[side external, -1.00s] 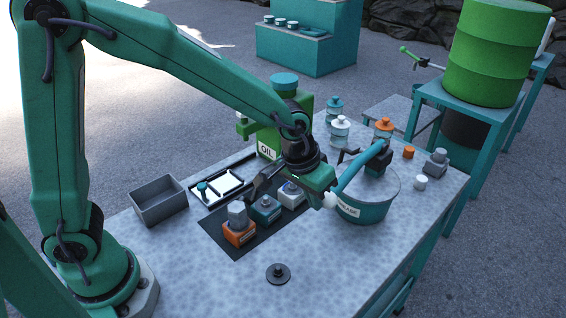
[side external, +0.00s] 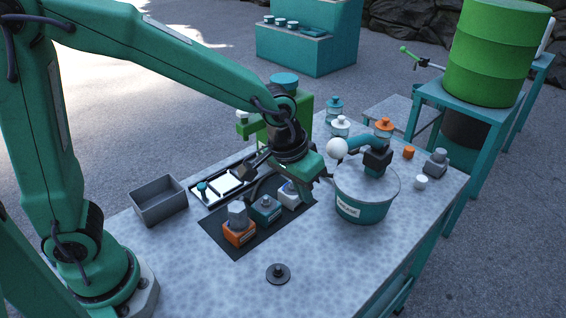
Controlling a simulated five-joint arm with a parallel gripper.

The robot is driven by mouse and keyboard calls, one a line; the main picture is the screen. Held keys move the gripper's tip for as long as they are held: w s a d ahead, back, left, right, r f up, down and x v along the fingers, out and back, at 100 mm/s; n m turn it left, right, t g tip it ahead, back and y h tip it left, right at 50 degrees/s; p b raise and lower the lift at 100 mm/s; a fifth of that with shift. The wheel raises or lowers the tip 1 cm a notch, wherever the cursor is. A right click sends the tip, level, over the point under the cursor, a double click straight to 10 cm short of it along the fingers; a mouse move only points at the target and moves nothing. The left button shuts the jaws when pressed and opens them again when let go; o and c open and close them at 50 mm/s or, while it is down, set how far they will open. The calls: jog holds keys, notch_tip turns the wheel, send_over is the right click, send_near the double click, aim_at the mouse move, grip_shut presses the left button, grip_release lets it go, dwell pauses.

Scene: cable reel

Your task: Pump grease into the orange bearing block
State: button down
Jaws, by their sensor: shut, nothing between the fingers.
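The orange bearing block (side external: 239,234) sits on a dark mat with a grey hexagonal piece on top. A teal grease bucket (side external: 362,207) with a pale lid stands to its right. Its pump has a dark head (side external: 377,161) and a teal lever (side external: 364,143) ending in a white ball knob (side external: 337,148). The lever is raised, roughly level. My gripper (side external: 325,174) is shut and empty, just left of the bucket and below the knob, apparently apart from it. Its fingertips are small and partly unclear. Whether a hose meets the orange block is hard to see.
A teal block (side external: 265,209) and a white block (side external: 290,196) share the mat (side external: 221,239). A grey bin (side external: 159,205) and tray stand left, a dark disc (side external: 278,273) in front. Bottles and the green oil can stand behind. The front table is mostly clear.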

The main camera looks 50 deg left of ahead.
jog(key=s+r, duration=0.5)
jog(key=s, duration=0.3)
jog(key=shift+s+a+r, duration=0.15)
jog(key=shift+a+r, duration=0.1)
jog(key=shift+a, duration=0.1)
jog(key=shift+r, duration=0.1)
dwell(0.9)
notch_tip(320, 180, up, 20)
send_over(333, 140)
jog(key=s+a, duration=0.2)
jog(key=s, duration=0.1)
jog(key=shift+w+d+r, duration=0.2)
jog(key=shift+w+d, duration=0.05)
jog(key=shift+f, duration=0.15)
jog(key=x, duration=1.2)
jog(key=shift+s+f, duration=0.2)
jog(key=shift+s, duration=0.1)
jog(key=shift+d+f, duration=0.15)
jog(key=shift+f, duration=0.6)
